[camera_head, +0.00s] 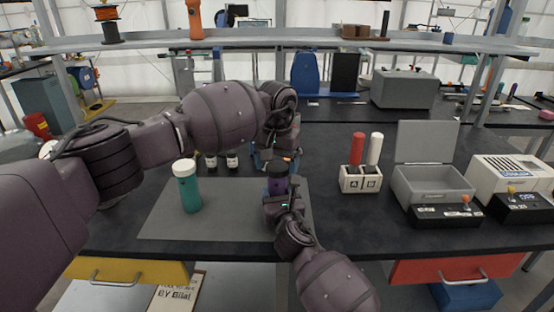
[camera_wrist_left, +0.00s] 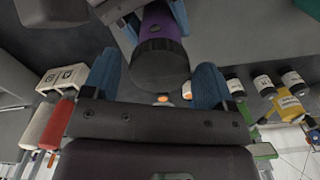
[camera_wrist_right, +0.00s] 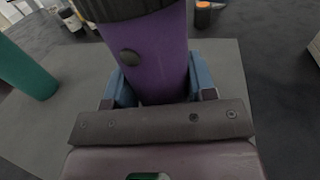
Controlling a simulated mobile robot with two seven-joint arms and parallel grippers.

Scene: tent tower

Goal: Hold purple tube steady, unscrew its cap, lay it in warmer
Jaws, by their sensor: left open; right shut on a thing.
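The purple tube (camera_head: 277,185) stands upright, with its black cap (camera_head: 278,170) on top. My right gripper (camera_head: 281,198) is shut on the tube's body; the right wrist view shows the purple tube (camera_wrist_right: 150,55) between its blue fingers. My left gripper (camera_head: 276,152) is just above the cap. In the left wrist view its open blue fingers lie on either side of the black cap (camera_wrist_left: 160,62), with gaps visible. A grey box with an open lid (camera_head: 433,187), seemingly the warmer, is at right.
A teal tube with a white cap (camera_head: 188,187) stands on the grey mat (camera_head: 235,222). A white rack marked A and B (camera_head: 360,181) holds a red and a white tube. A cream vented device (camera_head: 512,185) is at far right.

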